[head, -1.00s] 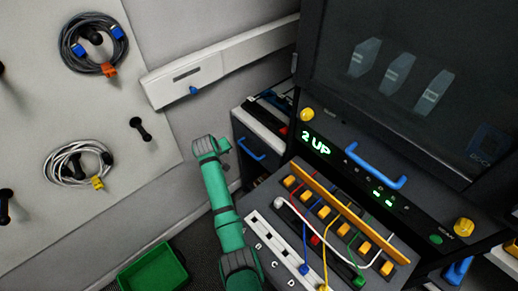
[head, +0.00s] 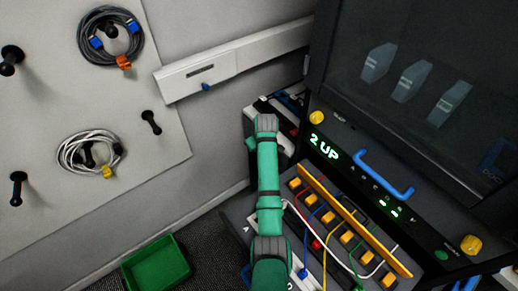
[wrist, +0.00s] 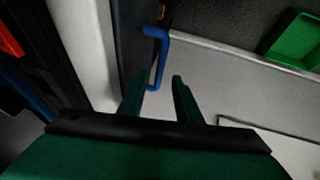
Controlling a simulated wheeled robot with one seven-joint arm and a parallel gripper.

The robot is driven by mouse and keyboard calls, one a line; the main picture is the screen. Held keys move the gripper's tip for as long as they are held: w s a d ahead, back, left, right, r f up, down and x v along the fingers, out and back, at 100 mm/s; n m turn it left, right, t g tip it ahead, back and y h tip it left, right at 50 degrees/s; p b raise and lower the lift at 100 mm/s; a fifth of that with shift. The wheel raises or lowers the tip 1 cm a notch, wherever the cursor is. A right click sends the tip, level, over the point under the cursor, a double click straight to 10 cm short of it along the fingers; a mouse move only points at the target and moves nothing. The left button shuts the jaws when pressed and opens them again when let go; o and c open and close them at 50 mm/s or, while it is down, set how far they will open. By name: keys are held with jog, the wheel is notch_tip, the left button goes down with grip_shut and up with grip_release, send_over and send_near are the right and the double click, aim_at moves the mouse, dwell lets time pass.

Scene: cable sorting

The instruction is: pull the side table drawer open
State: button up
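The side table (head: 287,143) stands beside the dark cabinet in the head view, partly covered by my green arm. Its blue drawer handle is hidden there. In the wrist view the blue handle (wrist: 164,50) stands out from the dark drawer front (wrist: 130,35). My gripper (wrist: 158,84) is open, its two fingers apart, with the near end of the handle appearing in the gap between the fingertips. I cannot tell whether a finger touches it. In the head view my wrist is in front of the side table, fingertips hidden. The drawer appears closed.
The cabinet with the blue handle (head: 385,175) and the cable panel (head: 345,235) are close on the right. A green bin (head: 157,264) sits on the floor at lower left. A pegboard (head: 60,190) with coiled cables hangs left. Floor between bin and wall is clear.

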jog(key=shift+x, duration=2.75)
grip_shut()
